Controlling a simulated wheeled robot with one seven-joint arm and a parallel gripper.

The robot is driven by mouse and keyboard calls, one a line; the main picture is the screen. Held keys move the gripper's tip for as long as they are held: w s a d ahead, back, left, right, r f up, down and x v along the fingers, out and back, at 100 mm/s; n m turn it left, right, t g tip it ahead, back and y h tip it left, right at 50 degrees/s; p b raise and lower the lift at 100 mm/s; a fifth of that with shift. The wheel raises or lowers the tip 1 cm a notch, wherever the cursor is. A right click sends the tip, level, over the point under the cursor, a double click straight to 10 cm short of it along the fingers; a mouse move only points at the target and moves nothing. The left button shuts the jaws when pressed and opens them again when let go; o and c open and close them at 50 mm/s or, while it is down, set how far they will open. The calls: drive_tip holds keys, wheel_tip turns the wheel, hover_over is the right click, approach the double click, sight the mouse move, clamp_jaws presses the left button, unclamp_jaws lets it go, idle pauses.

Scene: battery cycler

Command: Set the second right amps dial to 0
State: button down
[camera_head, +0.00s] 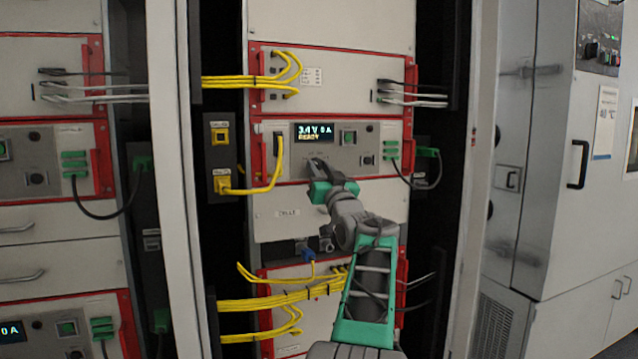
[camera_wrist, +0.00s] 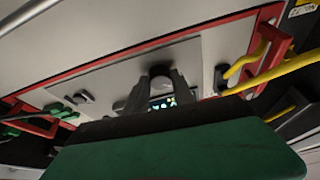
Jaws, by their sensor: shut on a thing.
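The second unit down on the right rack has a grey panel (camera_head: 360,145) with a small display (camera_head: 314,132) reading 3.4 V, 0 A and READY. My gripper (camera_head: 318,165) is at this panel, just below the display. In the wrist view my gripper's two fingers (camera_wrist: 162,80) are around a small dark dial (camera_wrist: 161,71) and shut on it. The display (camera_wrist: 163,102) shows partly between the fingers. My gripper hides the dial in the head view, and I cannot read any label on it.
A green-framed button (camera_head: 349,137) and a black knob (camera_head: 367,160) are on the panel to the right. A yellow cable (camera_head: 262,190) hangs close at the left, and a red handle (camera_head: 265,155) stands out there. Black cables with green plugs (camera_head: 391,149) are at the right.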

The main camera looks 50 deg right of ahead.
drive_tip(key=shift+r+n+t+y+b, duration=0.1)
drive_tip(key=shift+n+t+y+b, duration=0.35)
drive_tip(key=shift+n, duration=0.45)
drive_tip(key=c, duration=1.1)
unclamp_jaws()
drive_tip(key=shift+s+a+f, duration=0.15)
drive_tip(key=shift+s+f, duration=0.15)
drive_tip(key=b+v, duration=0.2)
drive_tip(key=v, duration=0.5)
drive_tip(key=shift+r, duration=0.15)
drive_tip(key=shift+a, duration=0.1)
